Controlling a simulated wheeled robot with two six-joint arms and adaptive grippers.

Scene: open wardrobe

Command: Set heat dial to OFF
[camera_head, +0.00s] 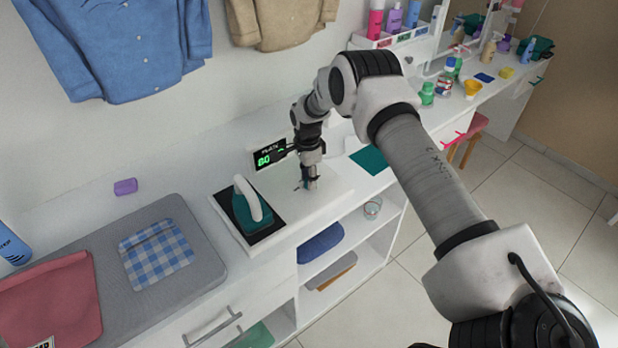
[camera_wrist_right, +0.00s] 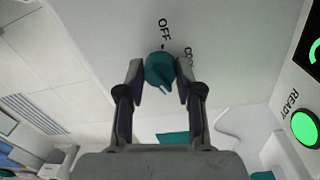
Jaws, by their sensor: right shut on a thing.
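The teal heat dial (camera_wrist_right: 160,70) sits on a white panel in the right wrist view. A white mark shows on its lower part, on the side away from the black OFF label (camera_wrist_right: 165,30). Another label, partly hidden, begins to the right of the dial. My right gripper (camera_wrist_right: 160,78) has a finger on each side of the dial and is shut on it. In the head view my right gripper (camera_head: 309,181) points down at the white panel and mostly hides the dial. My left gripper is in neither view.
A teal iron (camera_head: 250,210) stands on a black plate left of my right gripper. A black display (camera_head: 268,157) behind shows green digits that look like 80. A green READY light (camera_wrist_right: 304,129) glows in the wrist view. A grey ironing pad (camera_head: 205,245) lies further left.

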